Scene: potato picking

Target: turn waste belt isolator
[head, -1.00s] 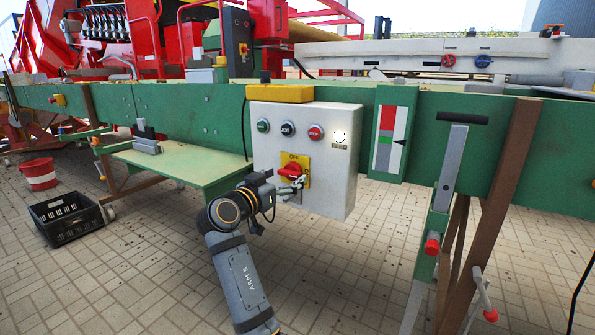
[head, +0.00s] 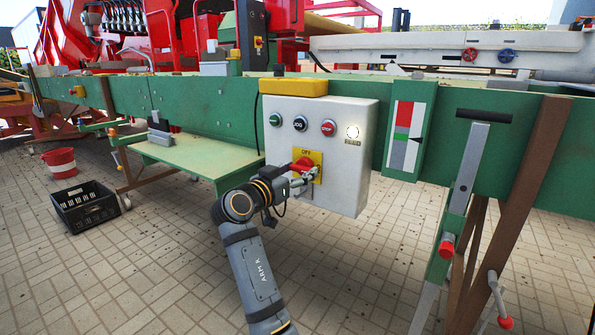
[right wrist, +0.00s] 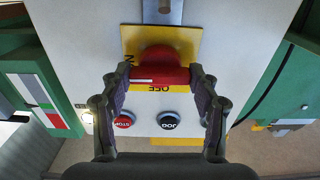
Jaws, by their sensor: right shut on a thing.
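The waste belt isolator is a red rotary knob (head: 303,165) on a yellow plate marked OFF (head: 316,157), low on a white control box (head: 352,185). My right gripper (head: 300,181) comes up from below and is shut on the knob. In the right wrist view, upside down, the two fingers (right wrist: 158,82) sit either side of the red knob (right wrist: 157,62). A white line runs across the knob's edge. OFF and part of another label show on the plate. My left gripper is not in view.
Green, black JOG and red STOP buttons (head: 328,128) and a lit white lamp (head: 352,132) sit above the knob. A green ledge (head: 190,155) is left of the box. A black crate (head: 87,208) and red bucket (head: 61,162) stand on the paving.

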